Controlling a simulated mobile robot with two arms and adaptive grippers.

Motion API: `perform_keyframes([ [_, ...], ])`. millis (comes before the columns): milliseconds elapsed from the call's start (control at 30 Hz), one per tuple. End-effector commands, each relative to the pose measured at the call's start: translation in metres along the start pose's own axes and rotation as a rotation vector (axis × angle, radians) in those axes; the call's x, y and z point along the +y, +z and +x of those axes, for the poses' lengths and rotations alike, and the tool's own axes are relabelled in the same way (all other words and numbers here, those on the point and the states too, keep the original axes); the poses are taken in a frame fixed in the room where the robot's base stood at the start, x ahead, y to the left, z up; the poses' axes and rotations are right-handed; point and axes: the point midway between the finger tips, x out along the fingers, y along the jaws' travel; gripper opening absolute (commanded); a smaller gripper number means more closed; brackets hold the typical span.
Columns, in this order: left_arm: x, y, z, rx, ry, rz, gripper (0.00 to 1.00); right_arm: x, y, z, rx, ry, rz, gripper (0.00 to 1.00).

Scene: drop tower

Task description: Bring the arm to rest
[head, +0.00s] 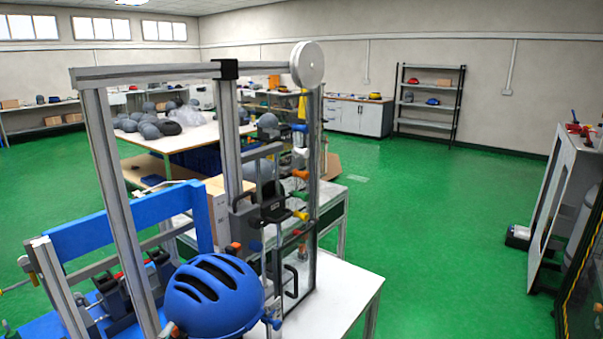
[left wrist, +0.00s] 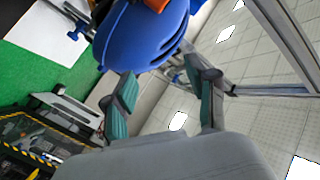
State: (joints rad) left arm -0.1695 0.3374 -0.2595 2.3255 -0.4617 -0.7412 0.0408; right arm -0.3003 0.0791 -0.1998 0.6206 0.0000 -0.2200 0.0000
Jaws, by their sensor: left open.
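My left gripper (left wrist: 160,75) shows in the left wrist view, its two teal-padded fingers spread apart with nothing between them. A blue helmet (head: 232,308) with dark vent slots sits low in the drop tower in the head view. It also shows in the left wrist view (left wrist: 138,38), just beyond the open fingertips; I cannot tell whether they touch it. The drop tower (head: 105,165) is a grey metal frame with a white pulley wheel (head: 308,64) at its top right. I cannot make out my left gripper in the head view. My right gripper is in neither view.
A white table (head: 345,290) stands under the tower. Behind it is a bench (head: 185,138) with grey helmets. A grey cabinet (head: 548,190) stands at the right and a dark shelf rack (head: 430,105) at the back wall. Green floor (head: 450,240) is clear between them.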

Motion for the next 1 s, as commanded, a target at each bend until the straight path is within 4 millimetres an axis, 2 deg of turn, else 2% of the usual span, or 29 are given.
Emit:
perform_keyframes([
  [33, 0.015, 0.034, -0.015, -0.141, 0.047, -0.071, 0.57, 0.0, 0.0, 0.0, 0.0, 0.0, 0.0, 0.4],
  [100, 0.035, 0.073, -0.039, -0.323, 0.112, -0.15, 0.57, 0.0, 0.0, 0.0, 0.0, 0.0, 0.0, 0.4],
  [233, 0.067, 0.121, -0.085, -0.577, 0.221, -0.251, 0.57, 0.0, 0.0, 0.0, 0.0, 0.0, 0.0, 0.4],
  [400, 0.097, 0.154, -0.139, -0.808, 0.336, -0.33, 0.57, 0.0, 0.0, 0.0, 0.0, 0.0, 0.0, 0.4],
  [667, 0.13, 0.177, -0.218, -1.085, 0.501, -0.412, 0.57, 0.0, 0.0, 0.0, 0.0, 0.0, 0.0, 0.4],
  [800, 0.156, 0.21, -0.2, -1.094, 0.503, -0.402, 0.57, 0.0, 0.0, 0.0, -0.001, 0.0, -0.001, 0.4],
  [1000, 0.196, 0.261, -0.187, -1.117, 0.514, -0.395, 0.57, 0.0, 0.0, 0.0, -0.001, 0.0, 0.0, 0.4],
])
